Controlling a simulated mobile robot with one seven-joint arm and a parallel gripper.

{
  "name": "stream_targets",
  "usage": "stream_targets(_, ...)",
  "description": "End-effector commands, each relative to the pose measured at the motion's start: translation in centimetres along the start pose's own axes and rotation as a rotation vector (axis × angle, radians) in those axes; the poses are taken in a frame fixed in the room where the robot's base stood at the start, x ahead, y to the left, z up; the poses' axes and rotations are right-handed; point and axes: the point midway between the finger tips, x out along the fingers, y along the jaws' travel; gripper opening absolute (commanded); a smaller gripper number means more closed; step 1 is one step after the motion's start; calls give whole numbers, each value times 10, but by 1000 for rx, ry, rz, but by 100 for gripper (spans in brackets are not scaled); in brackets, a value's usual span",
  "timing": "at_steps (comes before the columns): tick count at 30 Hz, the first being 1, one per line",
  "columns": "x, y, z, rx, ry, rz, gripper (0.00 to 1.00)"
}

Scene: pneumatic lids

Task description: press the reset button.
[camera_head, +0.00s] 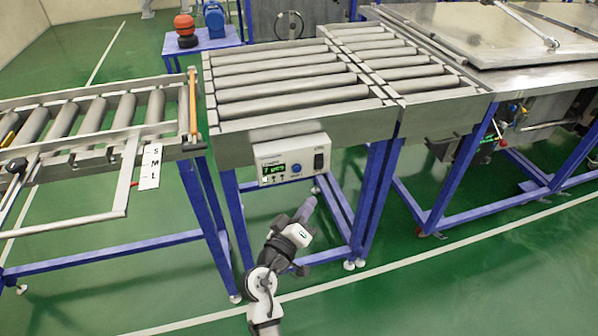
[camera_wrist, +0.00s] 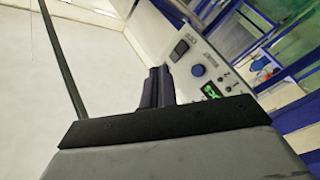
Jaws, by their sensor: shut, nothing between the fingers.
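The control box (camera_head: 290,158) is a pale panel on the front of the roller conveyor. It has a green lit display (camera_head: 273,170), a round blue button (camera_head: 296,168) and a dark switch (camera_head: 318,161) to its right. I cannot read whether the blue button's label says reset. In the wrist view the blue button (camera_wrist: 197,70) shows just right of my gripper's fingers, with the dark switch (camera_wrist: 180,49) above it. My gripper (camera_head: 307,205) is shut and empty, below the box and apart from it. The fingers (camera_wrist: 158,86) show close together in the wrist view.
The roller conveyor (camera_head: 262,132) stands on blue legs above my arm. A second conveyor (camera_head: 60,104) with an S M L label (camera_head: 150,167) is at left. A steel-topped table (camera_head: 470,50) is at right. The green floor below the box is open between the blue legs.

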Motion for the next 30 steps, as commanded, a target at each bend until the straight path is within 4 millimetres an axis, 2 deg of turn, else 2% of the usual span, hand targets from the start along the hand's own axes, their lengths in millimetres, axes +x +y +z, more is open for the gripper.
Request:
stream_targets(4, 0, 1, 5, -9, -10, 6, 0)
stream_targets(16, 5, -3, 0, -7, -8, 5, 0)
stream_targets(30, 48, -35, -30, -4, -7, 6, 0)
